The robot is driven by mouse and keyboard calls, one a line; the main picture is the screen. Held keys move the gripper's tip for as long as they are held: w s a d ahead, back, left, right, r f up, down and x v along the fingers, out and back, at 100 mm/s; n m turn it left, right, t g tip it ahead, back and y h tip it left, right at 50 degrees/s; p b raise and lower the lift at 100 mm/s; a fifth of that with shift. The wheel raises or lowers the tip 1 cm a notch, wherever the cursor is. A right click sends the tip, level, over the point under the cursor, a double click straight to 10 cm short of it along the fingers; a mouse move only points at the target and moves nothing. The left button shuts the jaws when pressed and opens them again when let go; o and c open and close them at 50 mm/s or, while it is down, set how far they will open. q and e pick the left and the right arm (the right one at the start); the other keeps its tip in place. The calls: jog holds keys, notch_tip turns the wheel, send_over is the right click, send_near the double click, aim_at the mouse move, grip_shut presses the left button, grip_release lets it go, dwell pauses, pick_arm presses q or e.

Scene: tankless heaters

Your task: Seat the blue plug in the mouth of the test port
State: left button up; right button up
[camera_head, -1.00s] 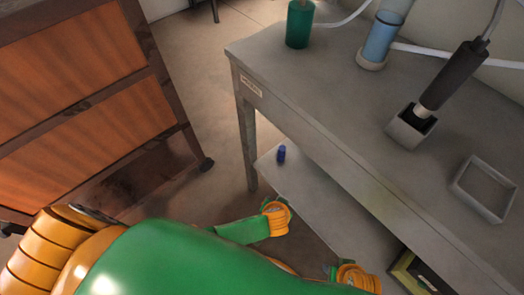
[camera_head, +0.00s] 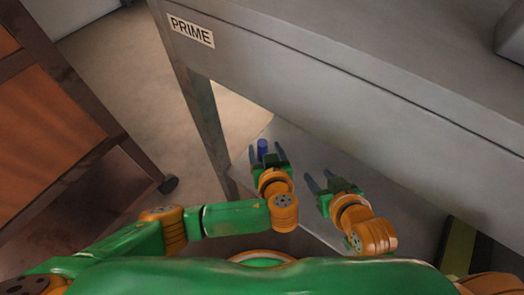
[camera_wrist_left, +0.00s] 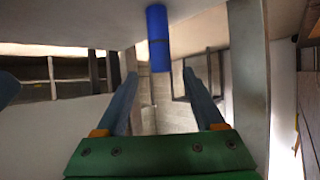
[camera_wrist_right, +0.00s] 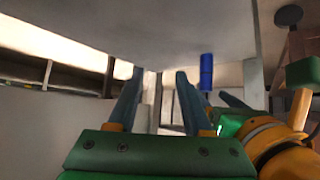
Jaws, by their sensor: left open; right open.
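The blue plug (camera_head: 262,147) stands on the lower shelf (camera_head: 300,150) under the bench, near the shelf's left end. My left gripper (camera_head: 266,156) is open, with its fingers pointing at the plug. In the left wrist view the plug (camera_wrist_left: 158,40) lines up between the open fingers, around or just beyond their tips; I cannot tell which. My right gripper (camera_head: 321,180) is open and empty, to the right of the left one. Its wrist view shows the plug (camera_wrist_right: 206,72) off to the right, by the left gripper's fingers. I cannot make out the test port in the current views.
The bench (camera_head: 330,60) with a PRIME label (camera_head: 191,30) overhangs the shelf. Its leg (camera_head: 205,125) stands left of my grippers. A wooden cabinet (camera_head: 50,130) on casters is at the left. A grey block (camera_head: 511,35) sits on the bench at top right.

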aim_at(263, 145)
pick_arm(q)
jog(key=shift+b+x, duration=0.45)
jog(key=shift+x, duration=0.55)
jog(key=shift+b+x, duration=0.5)
jog(key=shift+x, duration=0.45)
jog(key=shift+a, duration=0.1)
grip_shut()
pick_arm(e)
jog(key=w+a+r+t+y, duration=0.1)
jog(key=w+r+t, duration=0.1)
jog(key=r+t, duration=0.2)
jog(key=w+a+r+t+y, duration=0.1)
jog(key=w+a+r+t, duration=0.1)
jog(key=r, duration=0.7)
jog(key=shift+w+n+t, duration=0.3)
jog(key=shift+w+t, duration=0.5)
jog(key=shift+t, duration=0.4)
